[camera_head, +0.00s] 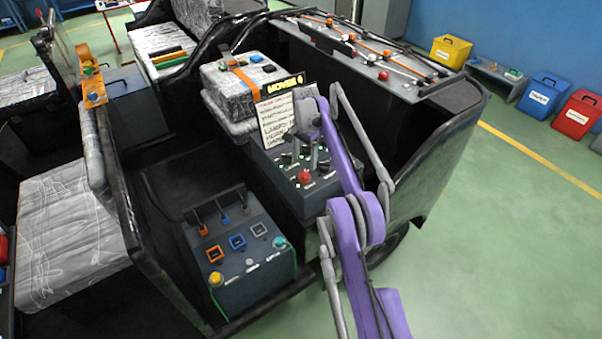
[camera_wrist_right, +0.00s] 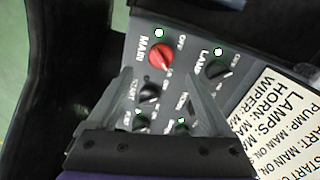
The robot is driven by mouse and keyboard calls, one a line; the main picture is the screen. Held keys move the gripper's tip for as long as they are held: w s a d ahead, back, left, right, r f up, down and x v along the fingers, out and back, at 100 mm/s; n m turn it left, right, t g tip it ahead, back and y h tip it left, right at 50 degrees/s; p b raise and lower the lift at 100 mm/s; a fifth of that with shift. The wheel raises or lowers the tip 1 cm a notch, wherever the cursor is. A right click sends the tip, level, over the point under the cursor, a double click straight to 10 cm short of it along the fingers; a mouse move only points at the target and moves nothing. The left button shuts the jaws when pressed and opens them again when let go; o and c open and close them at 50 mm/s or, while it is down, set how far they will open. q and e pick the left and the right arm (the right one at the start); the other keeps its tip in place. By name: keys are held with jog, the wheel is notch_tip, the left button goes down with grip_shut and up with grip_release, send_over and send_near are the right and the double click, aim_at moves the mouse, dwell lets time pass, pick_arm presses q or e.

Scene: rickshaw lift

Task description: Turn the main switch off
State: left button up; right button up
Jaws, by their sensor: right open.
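The main switch is a red rotary knob (camera_wrist_right: 160,57) on a dark control panel (camera_head: 281,158), beside the word MAIN in the right wrist view. The word OFF stands on the far side of the knob. Its exact pointing direction is hard to read. The red knob (camera_head: 304,177) also shows in the head view. My right gripper (camera_wrist_right: 160,92) is open over the panel, its fingertips apart and just short of the red knob, with nothing between them. In the head view the right gripper (camera_head: 314,148) hovers above the knobs. My left gripper is not in view.
Black knobs sit close around, including the LAMPS knob (camera_wrist_right: 219,72). A printed instruction card (camera_head: 276,119) stands behind the panel. A lower box with coloured switches (camera_head: 240,253) is to the left. Yellow (camera_head: 450,50), blue and red bins stand on the green floor at right.

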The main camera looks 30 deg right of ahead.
aim_at(304, 173)
notch_tip(304, 173, down, 8)
jog(key=shift+w+r+b, duration=0.1)
jog(key=shift+b, duration=0.2)
jog(key=shift+c, duration=0.3)
grip_shut()
